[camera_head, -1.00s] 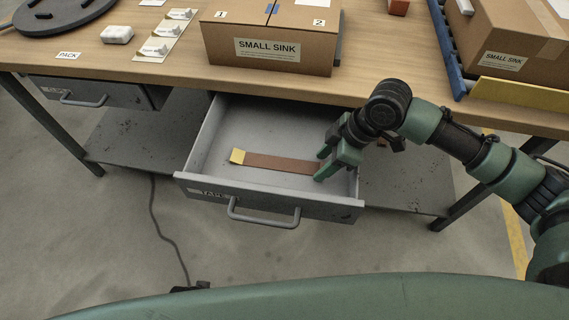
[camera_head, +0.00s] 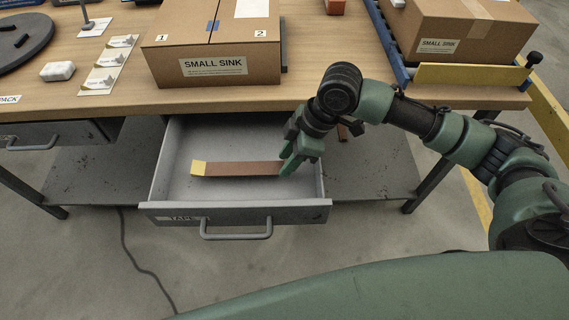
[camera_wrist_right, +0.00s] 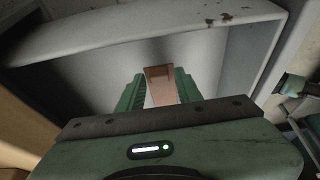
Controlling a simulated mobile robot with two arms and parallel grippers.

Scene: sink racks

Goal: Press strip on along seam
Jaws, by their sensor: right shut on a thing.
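A brown tape strip (camera_head: 240,168) with a yellow end tab (camera_head: 198,168) lies level in or just above the open drawer. My right gripper (camera_head: 288,160) is at the strip's right end, shut on it. In the right wrist view the strip (camera_wrist_right: 161,88) sits between the two green fingers (camera_wrist_right: 160,92). The small sink box (camera_head: 212,50) stands on the table above the drawer. My left gripper is not in view.
The open drawer (camera_head: 180,211) labelled TAPE sticks out under the table (camera_head: 120,98). A white block (camera_head: 57,71) and a row of cards (camera_head: 108,64) lie left of the box. A second box (camera_head: 450,35) stands at right beside a yellow bar (camera_head: 470,76).

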